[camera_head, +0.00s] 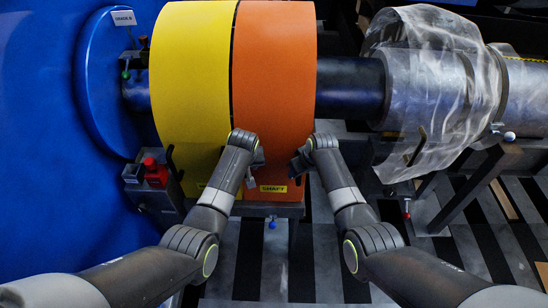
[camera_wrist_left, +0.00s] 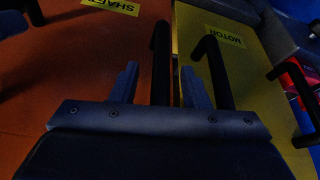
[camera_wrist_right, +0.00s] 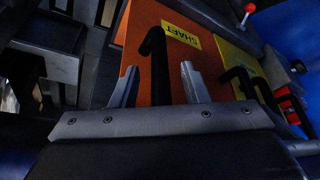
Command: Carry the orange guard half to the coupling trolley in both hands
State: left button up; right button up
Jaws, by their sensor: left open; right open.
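The orange guard half (camera_head: 274,85) stands over the shaft, right beside the yellow half, with a yellow SHAFT label low on its face. My left gripper (camera_head: 255,160) is at its lower left edge. In the left wrist view a black handle (camera_wrist_left: 160,60) on the orange half lies between my open left jaws (camera_wrist_left: 158,78). My right gripper (camera_head: 298,163) is at its lower right edge. In the right wrist view another black handle (camera_wrist_right: 158,65) on the orange half lies between my open right jaws (camera_wrist_right: 158,80). I cannot make out the coupling trolley.
The yellow guard half (camera_head: 190,85) adjoins on the left, with its own black handle (camera_wrist_left: 216,70) just outside my left jaws. A blue motor body (camera_head: 45,130) fills the left. A plastic-wrapped coupling (camera_head: 430,90) sits on the shaft (camera_head: 348,86) at the right. Frame legs stand lower right.

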pick_arm(q)
grip_shut()
pick_arm(e)
grip_shut()
dwell(0.9)
pick_arm(q)
jog(key=shift+w+r, duration=0.1)
jog(key=shift+r, duration=0.1)
pick_arm(e)
jog(key=shift+w+r, duration=0.1)
jog(key=shift+r, duration=0.05)
